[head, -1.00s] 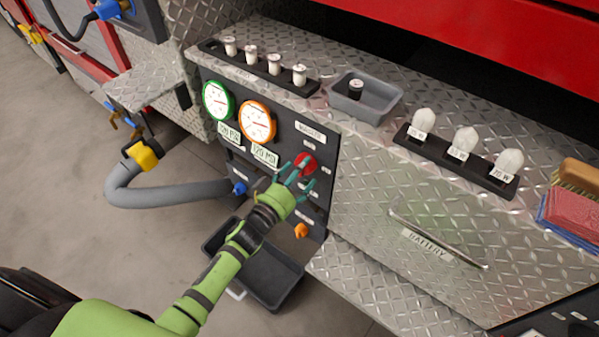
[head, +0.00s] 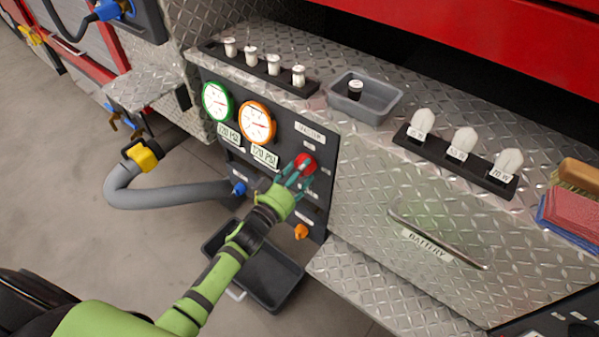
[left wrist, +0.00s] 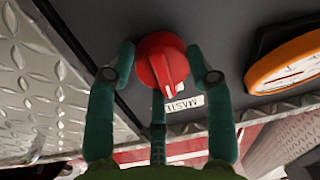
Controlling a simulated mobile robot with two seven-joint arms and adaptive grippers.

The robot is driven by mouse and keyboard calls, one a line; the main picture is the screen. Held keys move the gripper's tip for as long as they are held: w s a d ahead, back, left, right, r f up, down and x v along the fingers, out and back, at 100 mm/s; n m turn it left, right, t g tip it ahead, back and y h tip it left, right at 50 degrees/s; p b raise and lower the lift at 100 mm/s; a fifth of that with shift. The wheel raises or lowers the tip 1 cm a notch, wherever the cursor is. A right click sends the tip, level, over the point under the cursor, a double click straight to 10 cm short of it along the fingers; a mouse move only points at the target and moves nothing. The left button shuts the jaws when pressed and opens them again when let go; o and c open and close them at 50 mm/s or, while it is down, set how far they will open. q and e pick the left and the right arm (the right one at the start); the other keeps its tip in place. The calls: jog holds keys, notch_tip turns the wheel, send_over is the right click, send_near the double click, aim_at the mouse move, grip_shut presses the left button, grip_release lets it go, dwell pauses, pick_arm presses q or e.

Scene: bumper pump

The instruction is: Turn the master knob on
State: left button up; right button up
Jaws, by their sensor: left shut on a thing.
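The red master knob (head: 305,162) sits on the dark panel (head: 316,205), right of the orange gauge. In the left wrist view the knob (left wrist: 158,58) has a raised grip with a white line. The line points down in that picture, toward the partly hidden white MASTER label (left wrist: 186,103). My left gripper (head: 296,174) is at the knob. In the left wrist view its teal fingers (left wrist: 161,62) sit on either side of the knob, with one below, shut on it. My right gripper is in neither view.
The orange-rimmed gauge (head: 257,122) and green-rimmed gauge (head: 217,101) are left of the knob. A blue knob (head: 239,188) and an orange knob (head: 301,231) are lower on the panel. A grey bin (head: 362,97) stands on the ledge above. A dark bin (head: 275,282) lies below my arm.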

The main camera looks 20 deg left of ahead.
pick_arm(q)
jog(key=m+b, duration=0.1)
jog(key=m, duration=0.5)
jog(key=a+m+h+b, duration=0.1)
jog(key=m, duration=0.5)
jog(key=m+b, duration=0.1)
jog(key=m, duration=0.5)
jog(key=shift+w+a+f, duration=0.15)
jog(key=shift+f, duration=0.05)
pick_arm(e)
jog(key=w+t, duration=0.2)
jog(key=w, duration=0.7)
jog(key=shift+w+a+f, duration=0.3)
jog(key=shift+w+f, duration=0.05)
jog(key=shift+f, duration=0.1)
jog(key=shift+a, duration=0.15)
pick_arm(q)
jog(key=o, duration=1.1)
jog(key=shift+h, duration=0.3)
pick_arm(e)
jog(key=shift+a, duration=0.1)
pick_arm(q)
jog(key=shift+r, duration=0.1)
